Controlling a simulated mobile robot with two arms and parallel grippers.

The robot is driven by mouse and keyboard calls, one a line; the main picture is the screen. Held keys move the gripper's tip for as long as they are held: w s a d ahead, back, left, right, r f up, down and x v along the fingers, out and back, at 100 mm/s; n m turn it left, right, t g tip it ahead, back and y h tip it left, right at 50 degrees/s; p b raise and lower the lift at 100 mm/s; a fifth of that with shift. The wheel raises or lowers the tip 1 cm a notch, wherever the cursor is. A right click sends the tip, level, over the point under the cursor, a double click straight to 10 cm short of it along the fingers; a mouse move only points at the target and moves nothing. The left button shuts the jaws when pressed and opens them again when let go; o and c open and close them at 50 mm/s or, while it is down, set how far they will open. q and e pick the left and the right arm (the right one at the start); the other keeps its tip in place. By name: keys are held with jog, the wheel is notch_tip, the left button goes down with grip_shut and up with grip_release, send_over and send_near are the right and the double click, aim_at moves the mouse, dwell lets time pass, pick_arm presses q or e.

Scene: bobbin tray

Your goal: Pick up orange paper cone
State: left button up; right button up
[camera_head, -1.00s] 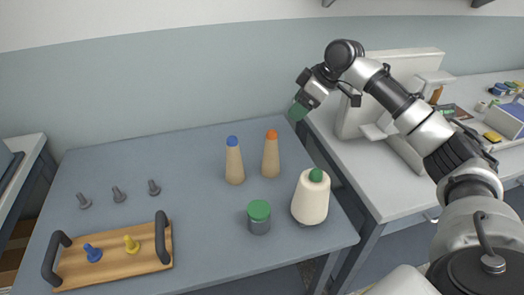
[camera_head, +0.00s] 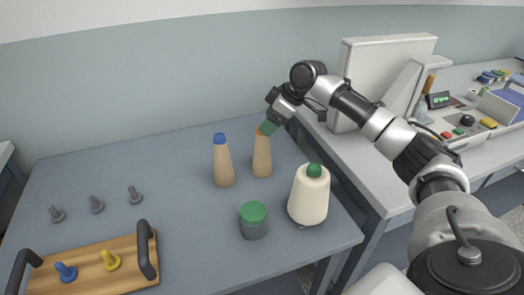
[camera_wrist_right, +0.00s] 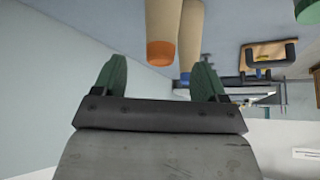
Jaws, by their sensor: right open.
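The orange-tipped paper cone (camera_head: 262,158) stands upright on the blue-grey table, tan with an orange top. My right gripper (camera_head: 268,127) is at its top in the head view and hides most of the orange tip. In the right wrist view the orange tip of the cone (camera_wrist_right: 161,52) lies between the two green fingertips of the open right gripper (camera_wrist_right: 159,65). Nothing is held, and I cannot tell whether the fingers touch the cone. My left gripper is not in view.
A blue-tipped cone (camera_head: 223,164) stands just left of the orange one. A cream thread cone (camera_head: 308,198) and a green-lidded jar (camera_head: 253,222) stand in front. A white-topped bench (camera_head: 352,160) is right.

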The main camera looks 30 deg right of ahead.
aim_at(262, 150)
jog(key=x, duration=0.5)
jog(key=shift+s+d+f, duration=0.15)
jog(key=shift+f, duration=0.05)
jog(key=shift+c, duration=0.3)
jog(key=c, duration=1.2)
jog(key=shift+o, duration=0.2)
jog(key=shift+r, duration=0.1)
